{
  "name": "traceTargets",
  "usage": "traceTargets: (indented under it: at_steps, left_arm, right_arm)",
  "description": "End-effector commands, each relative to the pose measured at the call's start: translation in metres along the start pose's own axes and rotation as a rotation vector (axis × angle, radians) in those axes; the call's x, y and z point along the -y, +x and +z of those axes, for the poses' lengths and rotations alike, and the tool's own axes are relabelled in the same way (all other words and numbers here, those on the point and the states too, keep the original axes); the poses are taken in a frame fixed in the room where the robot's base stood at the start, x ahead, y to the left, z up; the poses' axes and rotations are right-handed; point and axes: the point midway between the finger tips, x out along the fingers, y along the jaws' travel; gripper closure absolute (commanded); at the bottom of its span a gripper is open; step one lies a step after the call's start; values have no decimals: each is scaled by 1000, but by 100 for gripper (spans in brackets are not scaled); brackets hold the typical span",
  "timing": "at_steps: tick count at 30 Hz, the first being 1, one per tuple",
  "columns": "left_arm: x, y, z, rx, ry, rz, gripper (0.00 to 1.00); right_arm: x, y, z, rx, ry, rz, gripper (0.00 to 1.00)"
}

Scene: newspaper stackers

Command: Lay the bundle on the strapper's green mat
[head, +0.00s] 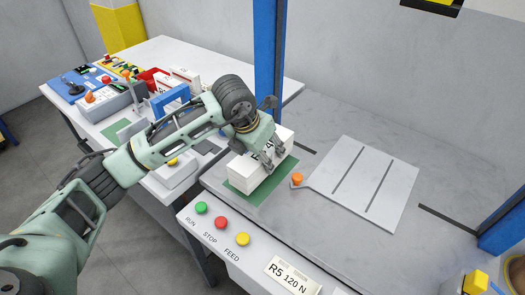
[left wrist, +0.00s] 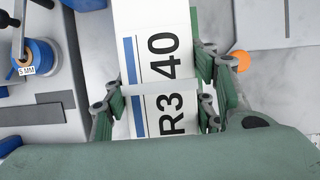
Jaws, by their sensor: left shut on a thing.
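The bundle (head: 250,175) is a white block, seen over the strapper's green mat (head: 283,177). In the left wrist view the bundle (left wrist: 140,20) has a blue stripe, a pale band across it and the marking "R3 40". My left gripper (head: 270,159) is shut on the bundle, with one finger at each side in the left wrist view (left wrist: 162,92). The bundle covers most of the mat, and only green edges show around it. I cannot tell whether its underside touches the mat. My right gripper is not in view.
A light grey plate (head: 362,185) with dark slots and an orange knob (head: 297,179) lies right of the mat. A blue post (head: 269,55) stands behind. Green, red and yellow buttons (head: 221,223) line the front panel. A cluttered white table (head: 170,55) is at the left.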

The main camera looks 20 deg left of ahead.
Motion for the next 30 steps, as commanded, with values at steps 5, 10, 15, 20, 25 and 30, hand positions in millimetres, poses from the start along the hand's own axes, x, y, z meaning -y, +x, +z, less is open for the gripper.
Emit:
traceTargets:
  at_steps: [5, 10, 15, 20, 25, 30]
  left_arm:
    - [0, 9, -2, 8, -1, 0, 100]
    - [0, 9, -2, 8, 0, 0, 100]
    - [0, 9, -2, 7, 0, 0, 100]
    - [0, 10, -2, 7, 0, 0, 100]
    - [0, 12, -3, 7, 0, 0, 100]
    - [0, 15, -4, 7, 0, 0, 100]
  right_arm:
    - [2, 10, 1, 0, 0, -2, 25]
    - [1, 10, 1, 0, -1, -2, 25]
    - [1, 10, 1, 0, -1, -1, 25]
    - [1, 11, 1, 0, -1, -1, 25]
    - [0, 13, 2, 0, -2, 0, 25]
    - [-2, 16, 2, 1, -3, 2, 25]
